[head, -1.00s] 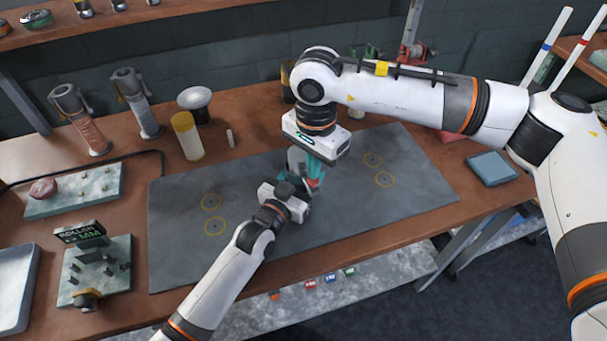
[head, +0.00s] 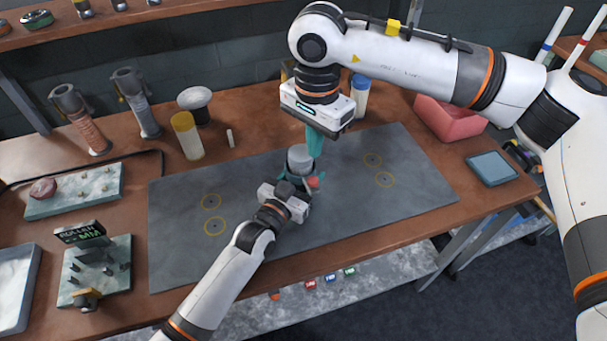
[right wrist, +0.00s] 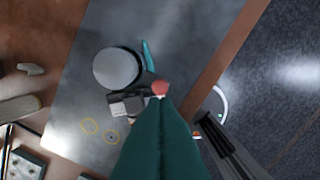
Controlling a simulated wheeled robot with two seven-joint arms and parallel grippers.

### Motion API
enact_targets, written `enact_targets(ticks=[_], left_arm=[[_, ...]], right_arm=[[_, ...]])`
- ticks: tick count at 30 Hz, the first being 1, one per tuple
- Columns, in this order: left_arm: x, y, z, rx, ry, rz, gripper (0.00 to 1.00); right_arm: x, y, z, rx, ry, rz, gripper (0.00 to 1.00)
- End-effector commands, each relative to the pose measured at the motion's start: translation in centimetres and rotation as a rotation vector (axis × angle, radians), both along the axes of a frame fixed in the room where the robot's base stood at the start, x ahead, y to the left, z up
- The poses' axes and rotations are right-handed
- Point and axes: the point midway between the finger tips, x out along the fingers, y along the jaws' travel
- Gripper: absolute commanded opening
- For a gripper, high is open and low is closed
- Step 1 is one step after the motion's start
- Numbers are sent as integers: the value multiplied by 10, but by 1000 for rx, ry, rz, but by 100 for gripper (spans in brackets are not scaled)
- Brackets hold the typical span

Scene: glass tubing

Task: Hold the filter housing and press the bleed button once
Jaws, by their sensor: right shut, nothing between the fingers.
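The filter housing (head: 300,159), a grey cylinder with a round top, stands upright at the middle of the dark mat. Its red bleed button (head: 313,182) shows low on its right side. In the right wrist view the housing (right wrist: 117,67) shows from above, with the red button (right wrist: 160,88) beside it. My left gripper (head: 300,179) has its teal fingers around the lower housing; the contact is partly hidden.
The dark mat (head: 400,200) is clear on both sides, with yellow ring marks. A yellow bottle (head: 187,136) and a blue-capped bottle (head: 359,95) stand behind it. A red bin (head: 450,120) and a blue tray (head: 492,168) are at right. Fixtures stand at left.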

Motion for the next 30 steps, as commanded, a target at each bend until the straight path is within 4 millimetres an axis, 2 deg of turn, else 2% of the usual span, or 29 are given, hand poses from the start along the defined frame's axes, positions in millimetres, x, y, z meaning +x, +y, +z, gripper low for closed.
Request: enact_targets(ticks=[5, 18, 24, 30], left_arm=[[0, 0, 0, 1, 0, 0, 32], [0, 0, -1, 1, 0, 0, 32], [0, 0, -1, 1, 0, 0, 32], [0, 0, 0, 1, 0, 0, 32]], right_arm=[[1, 0, 14, 2, -3, 0, 0], [0, 0, 100, 2, -3, 0, 0], [0, 0, 118, 1, -1, -1, 0], [0, 0, 120, 0, 0, 0, 0]])
